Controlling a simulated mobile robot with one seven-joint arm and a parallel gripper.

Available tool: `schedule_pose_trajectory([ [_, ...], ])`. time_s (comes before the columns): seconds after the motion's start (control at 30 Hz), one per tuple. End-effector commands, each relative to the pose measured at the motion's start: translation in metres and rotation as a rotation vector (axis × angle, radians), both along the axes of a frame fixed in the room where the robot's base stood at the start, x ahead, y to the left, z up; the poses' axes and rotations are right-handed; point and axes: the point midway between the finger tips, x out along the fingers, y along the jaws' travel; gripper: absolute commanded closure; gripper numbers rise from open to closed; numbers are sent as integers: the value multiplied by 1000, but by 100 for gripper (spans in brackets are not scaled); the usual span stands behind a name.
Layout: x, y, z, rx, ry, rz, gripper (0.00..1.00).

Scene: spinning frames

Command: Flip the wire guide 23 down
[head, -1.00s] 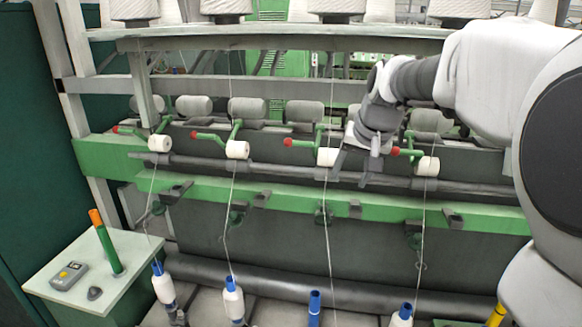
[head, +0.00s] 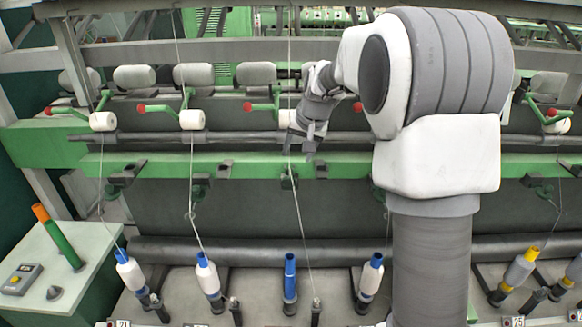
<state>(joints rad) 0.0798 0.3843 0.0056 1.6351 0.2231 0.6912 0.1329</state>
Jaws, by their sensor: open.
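Several small dark guides sit along the green rail. I take the one in the third position from the left as wire guide 23 (head: 289,179); its own number is not readable. It hangs at the rail, small and dark, and I cannot tell whether it is flipped up or down. A thread runs down past it. My gripper (head: 303,147) is open and points down just above the rail, slightly right of and above this guide. It looks apart from the guide, but the depth is unclear.
A red-tipped green lever (head: 262,107) stands beside my gripper. Below are a bare blue tube (head: 290,277) and yarn bobbins (head: 211,280). Threads hang in front of the rail. A side table (head: 80,275) stands at left. My arm covers the right middle.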

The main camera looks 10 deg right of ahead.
Motion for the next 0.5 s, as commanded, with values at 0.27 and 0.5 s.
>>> schedule_pose_trajectory([
  [0.27, 24, 7, -50, 1, 4, 1, 39],
  [0.5, 36, 10, -73, 1, 0, 2, 39],
])
